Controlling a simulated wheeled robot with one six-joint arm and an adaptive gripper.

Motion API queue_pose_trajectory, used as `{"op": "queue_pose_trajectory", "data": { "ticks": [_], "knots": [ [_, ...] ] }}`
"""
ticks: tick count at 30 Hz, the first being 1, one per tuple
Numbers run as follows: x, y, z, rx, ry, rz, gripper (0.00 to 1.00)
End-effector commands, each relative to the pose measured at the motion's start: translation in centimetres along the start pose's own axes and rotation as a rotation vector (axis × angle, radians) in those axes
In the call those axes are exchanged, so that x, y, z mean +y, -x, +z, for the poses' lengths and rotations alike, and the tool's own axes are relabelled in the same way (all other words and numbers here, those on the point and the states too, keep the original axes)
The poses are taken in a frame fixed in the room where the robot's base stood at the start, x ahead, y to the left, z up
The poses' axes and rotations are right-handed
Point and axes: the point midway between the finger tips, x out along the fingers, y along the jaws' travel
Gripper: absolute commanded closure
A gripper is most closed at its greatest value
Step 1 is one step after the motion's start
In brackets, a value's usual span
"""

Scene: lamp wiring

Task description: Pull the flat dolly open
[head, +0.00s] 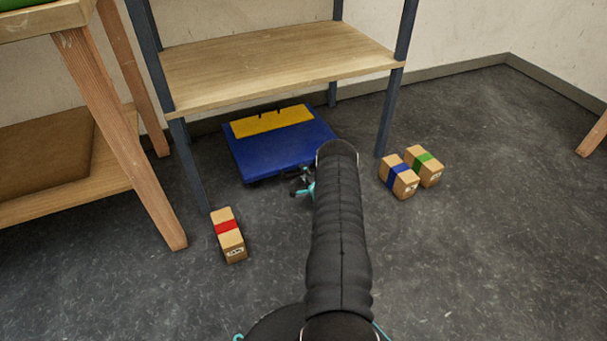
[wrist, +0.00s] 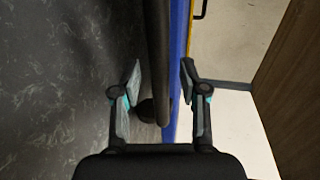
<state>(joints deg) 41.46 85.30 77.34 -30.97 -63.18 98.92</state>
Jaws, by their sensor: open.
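The flat dolly (head: 275,151) is a blue platform with a yellow panel at its back, low on the floor under the wooden shelf. My gripper (head: 302,186) is at its front edge, partly hidden behind my black arm. In the wrist view my gripper (wrist: 161,68) is open. The dolly's blue edge (wrist: 180,45) and a dark bar (wrist: 158,50) along it lie between the two fingers. I cannot tell whether either finger touches them. The dolly's front right corner is hidden by my arm.
The wooden shelf (head: 280,62) on dark metal legs stands over the dolly. A box with a red band (head: 229,234) lies front left; boxes with blue (head: 398,177) and green (head: 424,165) bands lie right. A wooden table leg (head: 120,140) stands left. Floor in front is mostly clear.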

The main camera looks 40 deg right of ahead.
Motion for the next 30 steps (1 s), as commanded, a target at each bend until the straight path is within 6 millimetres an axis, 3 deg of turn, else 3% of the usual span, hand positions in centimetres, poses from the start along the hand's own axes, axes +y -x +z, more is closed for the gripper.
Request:
{"op": "queue_pose_trajectory", "data": {
  "ticks": [11,17,26,30],
  "knots": [
    [0.0,-0.6,0.0,0.0,0.0,0.001,0.57],
    [0.0,-0.6,0.0,0.0,0.0,0.001,1.0],
    [0.1,-0.4,-0.1,0.002,-0.001,0.002,1.0],
    [0.3,0.9,-1.1,0.014,-0.004,0.002,1.0]
  ]
}}
